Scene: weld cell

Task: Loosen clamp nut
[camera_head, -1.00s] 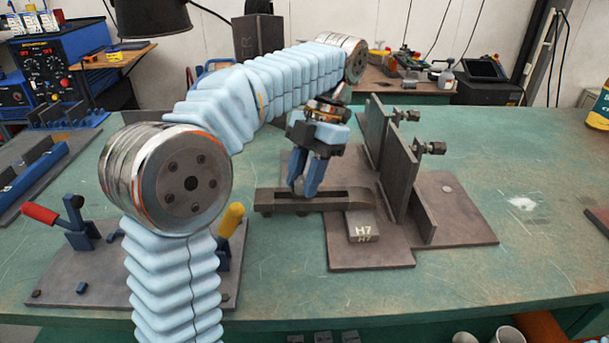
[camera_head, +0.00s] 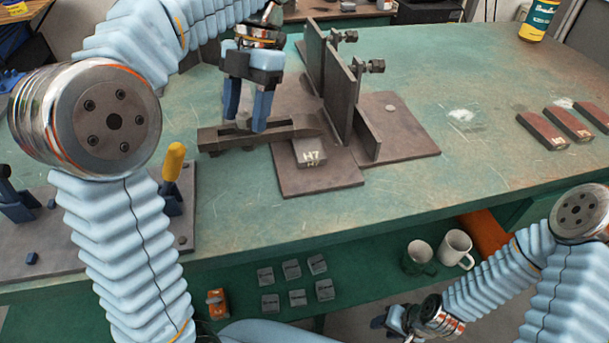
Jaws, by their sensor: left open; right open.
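A dark steel clamp bar (camera_head: 222,137) with a slot lies across the left edge of a brown fixture plate (camera_head: 310,184). A block marked H7 (camera_head: 311,153) sits under the bar's right end. My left gripper (camera_head: 248,112) points down over the slotted bar with its two blue fingers apart. The clamp nut is small and dark between or behind the fingertips, and I cannot make it out clearly. I cannot tell whether the fingers touch it. My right gripper (camera_head: 391,321) is low at the bottom right, in front of the bench, open and away from the clamp.
An upright angle plate (camera_head: 338,95) with bolts stands right of the bar. A toggle clamp with a yellow handle (camera_head: 174,161) is at left. Several red-brown blocks (camera_head: 541,131) lie at right. Two mugs (camera_head: 456,247) and small grey blocks (camera_head: 291,269) sit below. The bench's right-centre is clear.

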